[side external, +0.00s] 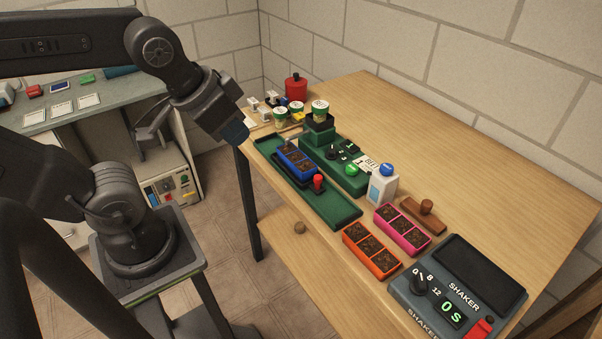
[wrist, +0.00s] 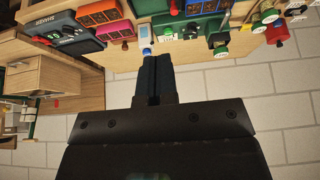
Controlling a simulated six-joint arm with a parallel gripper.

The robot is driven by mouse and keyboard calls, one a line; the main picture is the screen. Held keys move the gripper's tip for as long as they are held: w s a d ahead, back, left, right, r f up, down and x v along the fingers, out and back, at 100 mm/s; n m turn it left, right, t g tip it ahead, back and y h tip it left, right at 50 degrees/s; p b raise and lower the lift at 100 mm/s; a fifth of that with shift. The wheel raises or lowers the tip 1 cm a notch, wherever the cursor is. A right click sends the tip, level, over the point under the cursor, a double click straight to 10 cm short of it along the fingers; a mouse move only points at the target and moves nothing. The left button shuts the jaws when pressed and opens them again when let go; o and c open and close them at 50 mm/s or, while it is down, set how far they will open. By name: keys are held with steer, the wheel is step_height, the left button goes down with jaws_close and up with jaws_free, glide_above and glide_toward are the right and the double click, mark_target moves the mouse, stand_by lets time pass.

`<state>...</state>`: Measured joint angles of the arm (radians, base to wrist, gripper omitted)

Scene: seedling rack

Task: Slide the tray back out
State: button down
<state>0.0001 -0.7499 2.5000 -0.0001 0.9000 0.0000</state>
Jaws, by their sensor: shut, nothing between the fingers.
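A blue tray (side external: 297,158) with soil-filled cells sits in the rear part of a long green trough (side external: 340,211) in the side view. A red knob (side external: 318,183) stands up in the trough just in front of it. The front part of the trough is empty. My gripper (side external: 236,132) hangs in the air to the left of the trough, apart from the tray. In the wrist view my gripper (wrist: 155,62) shows its dark fingers together, with nothing held.
A green machine (side external: 330,165) with knobs and a green button lies right of the trough. A white bottle (side external: 381,187), a pink tray (side external: 402,228), an orange tray (side external: 371,250) and a shaker (side external: 458,288) stand nearer. Cups and a red canister (side external: 296,88) stand behind.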

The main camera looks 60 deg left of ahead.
mark_target(318, 177)
steer(key=c, duration=1.6)
jaws_free()
steer(key=shift+w+r+n, duration=0.1)
steer(key=shift+w+n, duration=0.2)
steer(key=o, duration=0.6)
steer(key=w+a+n+g, duration=0.1)
steer(key=w+n+g, duration=0.1)
steer(key=w+n, duration=0.4)
steer(key=shift+w+f+n, duration=0.4)
steer(key=shift+w+f, duration=0.05)
steer(key=shift+w, duration=0.65)
steer(key=w+f+n+g, duration=0.1)
steer(key=w+f+n, duration=0.1)
steer(key=w+n, duration=0.1)
steer(key=w+a+f+n+g, duration=0.1)
steer(key=w+f+n, duration=0.1)
steer(key=w, duration=0.1)
steer(key=w+f+n+g, duration=0.1)
steer(key=w+f+n, duration=0.1)
steer(key=w+n, duration=0.1)
steer(key=shift+w+a+f+n, duration=0.3)
steer(key=shift+a, duration=0.1)
steer(key=f, duration=1.4)
steer(key=shift+w, duration=0.35)
steer(key=shift+r, duration=0.1)
jaws_close()
